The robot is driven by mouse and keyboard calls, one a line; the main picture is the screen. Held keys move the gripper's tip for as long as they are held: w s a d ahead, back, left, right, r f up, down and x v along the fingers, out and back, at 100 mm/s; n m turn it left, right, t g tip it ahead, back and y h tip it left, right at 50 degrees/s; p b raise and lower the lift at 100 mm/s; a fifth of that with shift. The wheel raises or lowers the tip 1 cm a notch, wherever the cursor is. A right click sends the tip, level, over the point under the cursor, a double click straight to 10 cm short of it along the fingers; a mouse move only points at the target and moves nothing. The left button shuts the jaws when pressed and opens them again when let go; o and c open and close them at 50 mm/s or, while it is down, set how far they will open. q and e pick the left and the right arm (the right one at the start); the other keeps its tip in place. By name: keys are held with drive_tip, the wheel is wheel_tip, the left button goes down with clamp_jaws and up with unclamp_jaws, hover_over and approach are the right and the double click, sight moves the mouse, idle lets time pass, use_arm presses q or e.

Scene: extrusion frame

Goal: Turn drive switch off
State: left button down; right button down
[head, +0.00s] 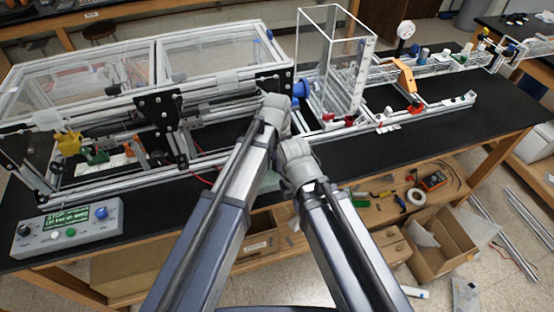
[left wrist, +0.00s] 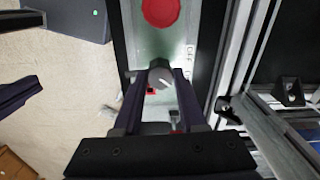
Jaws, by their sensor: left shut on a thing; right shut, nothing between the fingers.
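The pointer line is slanted. A large red round button (left wrist: 160,10) is above the knob. In the head view my left gripper (head: 272,103) is at the frame's right end, and my right gripper (head: 295,152) is lower, near the bench's front edge. Their fingers and the switch are hidden there.
A control box (head: 66,232) with a lit screen and knobs stands at the front left of the black bench (head: 225,188). The clear-panelled extrusion frame (head: 130,90) is left of my grippers. A clear tower (head: 328,60) and an orange part (head: 403,75) are to the right.

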use_arm(q)
drive_tip(key=n, duration=0.8)
drive_tip(key=shift+n, duration=0.4)
drive_tip(key=n, duration=0.4)
drive_tip(key=shift+n, duration=2)
drive_tip(key=shift+c, duration=2.3)
unclamp_jaws()
drive_tip(key=shift+r, duration=0.15)
